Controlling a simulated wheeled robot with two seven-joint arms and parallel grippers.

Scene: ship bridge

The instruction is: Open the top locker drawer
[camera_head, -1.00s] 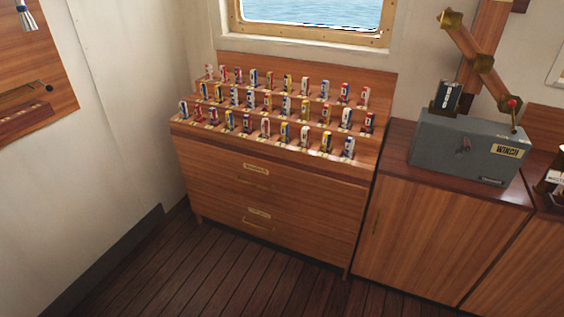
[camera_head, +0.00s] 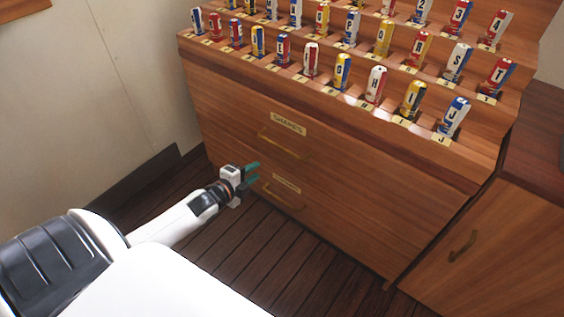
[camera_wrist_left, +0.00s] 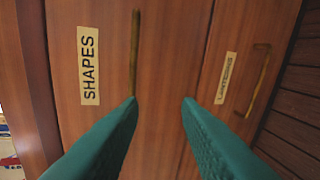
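The top locker drawer (camera_head: 350,160) is shut flush in the wooden cabinet. Its brass bar handle (camera_head: 277,143) sits below a label, which reads SHAPES in the left wrist view (camera_wrist_left: 88,65). That view is turned sideways, and the handle (camera_wrist_left: 135,50) runs upright in it. My left gripper (camera_head: 256,172) is open and empty in front of the drawers, lower than the top handle in the head view. In the wrist view its green fingers (camera_wrist_left: 160,100) are apart, with the left fingertip by the handle's lower end. Contact cannot be told. My right gripper is out of view.
The lower drawer has its own handle (camera_head: 283,197) and label (camera_wrist_left: 226,78). Several flag rolls (camera_head: 343,71) stand in stepped racks above. A side cupboard (camera_head: 500,255) is at right, a white wall (camera_head: 115,85) at left. Plank floor (camera_head: 320,265) lies in front.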

